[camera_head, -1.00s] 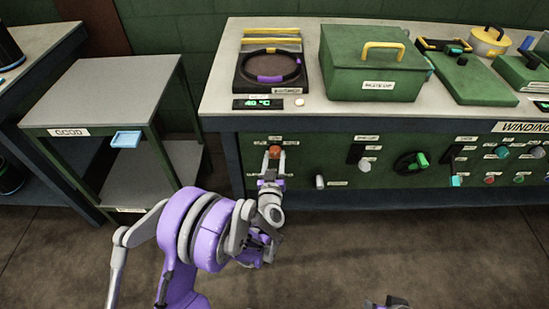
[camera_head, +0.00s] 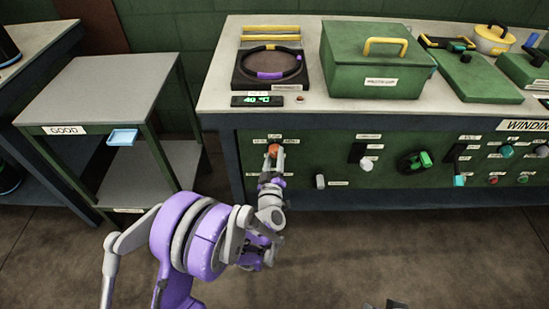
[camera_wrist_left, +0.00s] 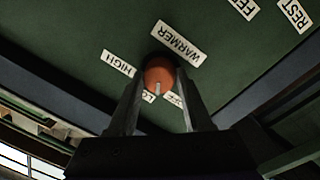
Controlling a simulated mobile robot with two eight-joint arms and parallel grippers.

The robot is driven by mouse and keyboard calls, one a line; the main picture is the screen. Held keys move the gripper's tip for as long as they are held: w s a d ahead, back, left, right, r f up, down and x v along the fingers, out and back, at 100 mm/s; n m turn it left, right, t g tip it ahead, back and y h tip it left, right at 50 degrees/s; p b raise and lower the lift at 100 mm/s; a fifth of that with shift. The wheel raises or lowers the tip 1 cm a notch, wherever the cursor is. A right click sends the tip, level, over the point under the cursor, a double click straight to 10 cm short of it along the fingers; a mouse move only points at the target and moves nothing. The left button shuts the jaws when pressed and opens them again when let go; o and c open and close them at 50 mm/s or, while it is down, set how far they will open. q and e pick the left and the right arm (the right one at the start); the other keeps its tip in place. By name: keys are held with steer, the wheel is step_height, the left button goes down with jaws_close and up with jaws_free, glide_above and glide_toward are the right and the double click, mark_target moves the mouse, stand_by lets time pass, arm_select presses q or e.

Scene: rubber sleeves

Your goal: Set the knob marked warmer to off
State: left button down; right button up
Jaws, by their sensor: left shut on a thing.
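The orange-red warmer knob (camera_head: 274,149) is on the green front panel, under the bench's left end. It also shows in the left wrist view (camera_wrist_left: 158,72), beside the WARMER label (camera_wrist_left: 179,43). My left gripper (camera_head: 274,160) is shut on the knob, with its dark fingers (camera_wrist_left: 160,85) on either side of it in the wrist view. The knob's pale pointer line points down in that view, between a label starting "LO" (camera_wrist_left: 148,96) and a label mostly hidden by a finger. The HIGH label (camera_wrist_left: 118,63) is at left. A grey tip of my right gripper (camera_head: 386,304) shows at the bottom edge.
Above the knob, a dark heater plate (camera_head: 242,80) holds a ring, and a display (camera_head: 257,100) reads 40 °C. A grey knob (camera_head: 320,181), a black lever switch (camera_head: 357,152) and a green-tipped black knob (camera_head: 414,162) lie to the right. A grey side table (camera_head: 100,85) stands left.

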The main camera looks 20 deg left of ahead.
arm_select(q)
steer(key=shift+n+b, duration=0.35)
steer(key=shift+n, duration=1.55)
steer(key=shift+c, duration=1.6)
jaws_free()
steer(key=v, duration=1)
steer(key=shift+s+d+f, duration=0.2)
steer(key=shift+s, duration=0.15)
steer(key=shift+r, duration=0.1)
